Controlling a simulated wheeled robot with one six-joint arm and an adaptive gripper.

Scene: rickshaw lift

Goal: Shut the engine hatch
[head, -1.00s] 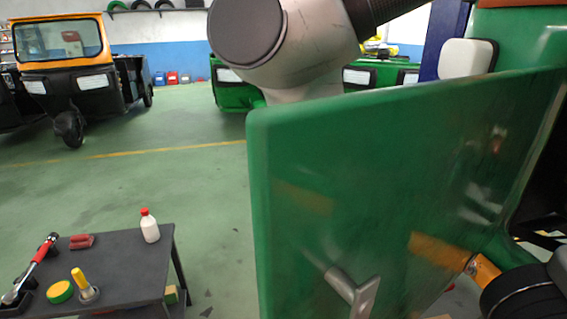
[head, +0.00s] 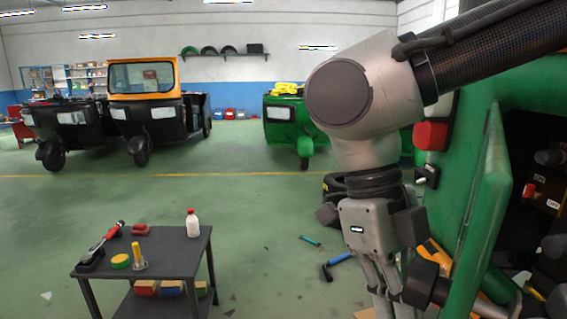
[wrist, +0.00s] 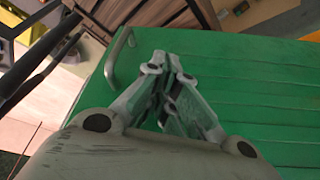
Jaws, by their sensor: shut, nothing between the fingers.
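The engine hatch (head: 484,210) is a green panel standing open at the right in the head view, seen nearly edge-on. The dark engine bay (head: 540,150) lies exposed behind it. My gripper (head: 384,304) points down just left of the hatch, its fingertips near the bottom of the head view. In the wrist view a green ribbed panel, apparently the hatch (wrist: 255,85), fills much of the picture, with a metal handle (wrist: 112,60) left of my gripper (wrist: 167,62). The fingers are shut and empty. I cannot tell whether they touch the panel.
A dark tool cart (head: 185,250) with a white bottle (head: 192,224) stands at the lower left. Other rickshaws (head: 150,105) are parked at the back. The floor left of my arm is mostly clear.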

